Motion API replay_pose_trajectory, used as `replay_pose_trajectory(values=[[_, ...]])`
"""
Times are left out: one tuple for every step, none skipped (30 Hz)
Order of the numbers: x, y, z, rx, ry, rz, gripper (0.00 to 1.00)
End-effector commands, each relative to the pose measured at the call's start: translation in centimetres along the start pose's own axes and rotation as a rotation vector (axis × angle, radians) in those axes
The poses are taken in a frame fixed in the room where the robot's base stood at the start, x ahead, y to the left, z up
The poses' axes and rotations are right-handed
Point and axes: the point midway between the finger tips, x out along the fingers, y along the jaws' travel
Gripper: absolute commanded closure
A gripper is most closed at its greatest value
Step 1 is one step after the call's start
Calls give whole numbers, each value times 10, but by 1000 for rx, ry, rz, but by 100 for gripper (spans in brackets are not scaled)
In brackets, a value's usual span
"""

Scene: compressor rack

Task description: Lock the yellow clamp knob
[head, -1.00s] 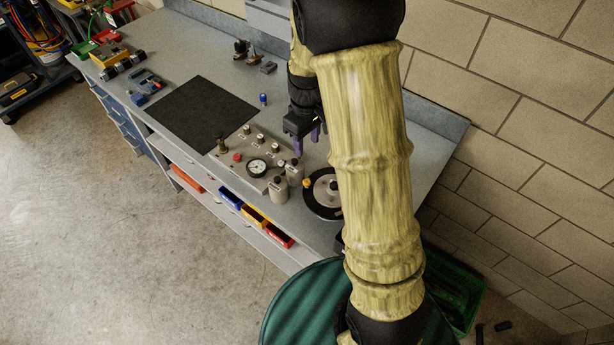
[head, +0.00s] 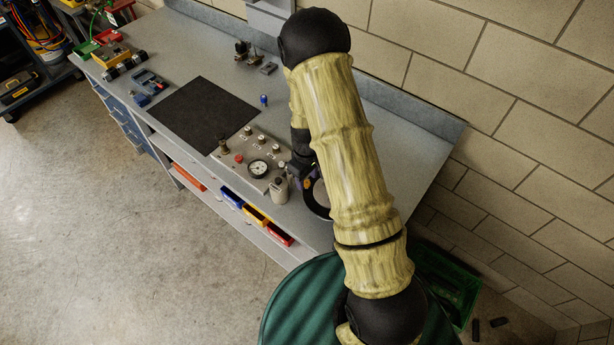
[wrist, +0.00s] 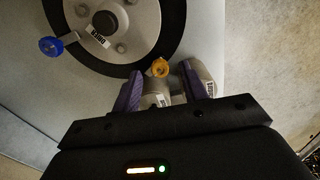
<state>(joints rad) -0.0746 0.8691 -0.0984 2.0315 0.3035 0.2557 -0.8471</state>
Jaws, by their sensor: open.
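The yellow clamp knob (wrist: 160,68) shows in the wrist view at the edge of a round black-rimmed wheel with a grey hub (wrist: 118,18). My gripper (wrist: 161,72) is open, its two purple fingers pointing at the wheel's edge. The knob appears between the fingertips; I cannot tell how far it is from them in depth. A blue knob (wrist: 51,46) sits on the wheel's left side, on a short arm.
Grey cylinders (wrist: 158,92) show between and behind the fingers. A panel with a gauge (head: 258,169) and several knobs stands left of the wheel on the grey bench. A black mat (head: 205,112) lies further left. A small blue item (head: 264,100) stands near the panel.

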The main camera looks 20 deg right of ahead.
Motion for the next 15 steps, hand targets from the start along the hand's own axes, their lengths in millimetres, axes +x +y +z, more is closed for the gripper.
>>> replay_pose_trajectory(values=[[4, 0, 0, 0, -1, -1, 57], [6, 0, 0, 0, -1, 0, 57], [8, 0, 0, -1, 0, 0, 57], [10, 0, 0, -1, 0, 0, 57], [10, 0, 0, 0, 0, 0, 57], [12, 0, 0, 0, 0, 1, 57], [12, 0, 0, 0, 0, 1, 57], [12, 0, 0, 0, 1, 1, 57], [12, 0, 0, 0, 1, 1, 57], [12, 0, 0, 0, 1, 1, 57], [12, 0, 0, 0, 1, 1, 57], [12, 0, 0, 0, 1, 1, 57], [12, 0, 0, 0, 1, 1, 57], [12, 0, 0, 0, 1, 1, 63], [12, 0, 0, 0, 1, 1, 70]])
